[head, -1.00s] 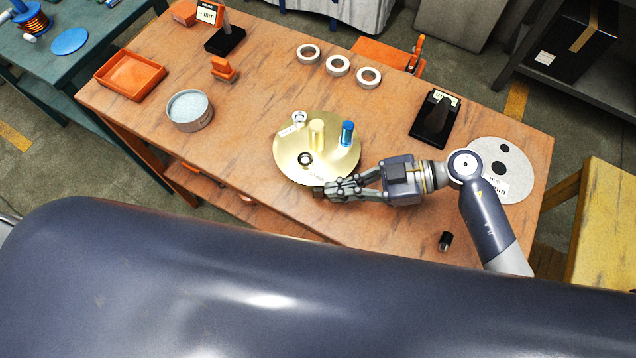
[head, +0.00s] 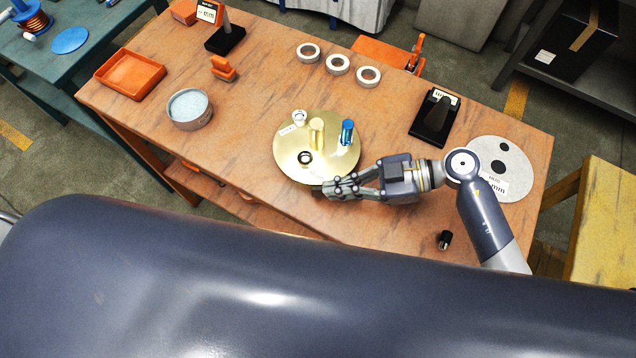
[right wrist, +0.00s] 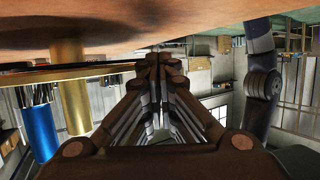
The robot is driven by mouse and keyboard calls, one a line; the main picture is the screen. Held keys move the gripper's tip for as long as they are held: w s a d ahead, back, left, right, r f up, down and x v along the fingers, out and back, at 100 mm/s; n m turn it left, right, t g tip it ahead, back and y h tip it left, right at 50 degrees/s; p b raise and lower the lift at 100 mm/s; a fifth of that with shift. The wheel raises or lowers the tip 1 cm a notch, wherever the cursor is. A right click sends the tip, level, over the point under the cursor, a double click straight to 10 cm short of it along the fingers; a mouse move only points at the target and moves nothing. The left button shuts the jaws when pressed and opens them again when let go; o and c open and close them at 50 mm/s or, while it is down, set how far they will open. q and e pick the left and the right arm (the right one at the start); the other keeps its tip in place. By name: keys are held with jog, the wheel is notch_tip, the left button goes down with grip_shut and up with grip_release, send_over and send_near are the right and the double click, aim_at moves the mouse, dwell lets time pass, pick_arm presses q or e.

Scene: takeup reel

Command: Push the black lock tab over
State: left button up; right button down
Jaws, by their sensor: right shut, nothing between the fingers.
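A round gold reel plate (head: 290,172) lies on the wooden table, with a gold post (head: 317,133), a blue post (head: 347,133) and a dark-centred ring (head: 305,158) on it. My right gripper (head: 330,188) is shut and empty at the plate's front right edge. In the right wrist view the closed fingertips (right wrist: 158,62) are close to the plate's edge (right wrist: 75,73); I cannot tell if they touch. The gold post (right wrist: 72,90) and blue post (right wrist: 40,132) show at left there. The black lock tab is not clearly visible; the fingers may hide it. My left gripper is out of view.
A grey round tin (head: 190,110), an orange tray (head: 130,75) and several white rings (head: 338,65) are farther back. A black stand (head: 435,118) and a grey disc (head: 520,165) are at right. A small black cylinder (head: 444,240) lies near the front edge.

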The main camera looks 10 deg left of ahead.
jog(key=shift+a, duration=0.15)
dwell(0.4)
jog(key=shift+s+a+p, duration=0.2)
jog(key=shift+a+p, duration=1.1)
jog(key=shift+a, duration=1.85)
jog(key=shift+a, duration=0.15)
jog(key=shift+w+d+p, duration=0.2)
jog(key=shift+d+p, duration=0.25)
jog(key=shift+d, duration=0.5)
jog(key=shift+w+d, duration=0.25)
jog(key=shift+d, duration=0.8)
jog(key=v, duration=1.2)
